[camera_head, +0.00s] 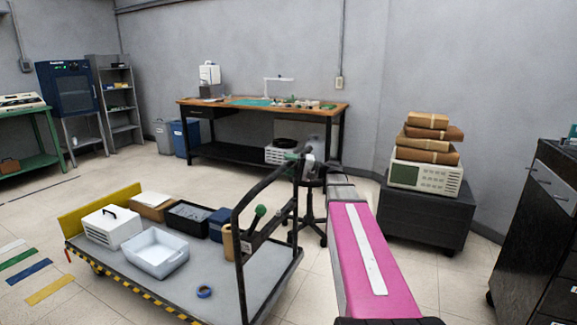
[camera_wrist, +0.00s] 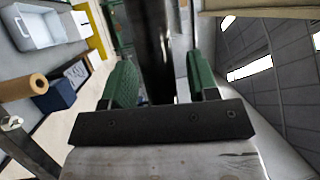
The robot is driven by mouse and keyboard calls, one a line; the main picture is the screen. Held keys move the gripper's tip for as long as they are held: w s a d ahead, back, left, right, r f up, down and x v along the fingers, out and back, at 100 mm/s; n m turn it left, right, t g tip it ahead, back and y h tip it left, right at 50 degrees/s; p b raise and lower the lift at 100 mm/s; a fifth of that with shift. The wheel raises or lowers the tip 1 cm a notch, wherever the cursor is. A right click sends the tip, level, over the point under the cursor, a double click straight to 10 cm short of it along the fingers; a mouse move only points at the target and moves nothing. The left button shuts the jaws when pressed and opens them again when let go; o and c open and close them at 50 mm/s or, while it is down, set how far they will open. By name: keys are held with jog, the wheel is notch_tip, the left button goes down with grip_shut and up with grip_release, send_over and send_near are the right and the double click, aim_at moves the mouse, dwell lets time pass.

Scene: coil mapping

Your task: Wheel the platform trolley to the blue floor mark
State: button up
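The platform trolley (camera_head: 180,288) stands in the left foreground of the head view, with a grey deck, yellow-black striped edge and black tubular handle (camera_head: 238,262). It carries a white case, a pale tub, boxes and a tape roll. The blue floor mark (camera_head: 28,272) is a strip on the floor at far left, beyond the trolley's left side. My gripper (camera_head: 307,166) is by the handle's upper right corner. In the wrist view its two green fingers (camera_wrist: 160,85) are apart, with a dark bar between or just beyond them; contact cannot be told.
White, green and yellow strips (camera_head: 50,290) lie beside the blue one. A workbench (camera_head: 262,104) stands at the back wall, with a black stool base (camera_head: 308,225) before it. A dark cart (camera_head: 425,215) with an instrument and parcels and a dark cabinet (camera_head: 535,240) are right. Floor left is clear.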

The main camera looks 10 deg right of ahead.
grip_shut()
jog(key=shift+w+a, duration=0.1)
jog(key=w+a, duration=0.9)
jog(key=a, duration=0.4)
jog(key=w+a, duration=0.9)
jog(key=a, duration=0.3)
jog(key=shift+w+a, duration=0.35)
jog(key=shift+o, duration=0.7)
grip_release()
jog(key=v, duration=1.1)
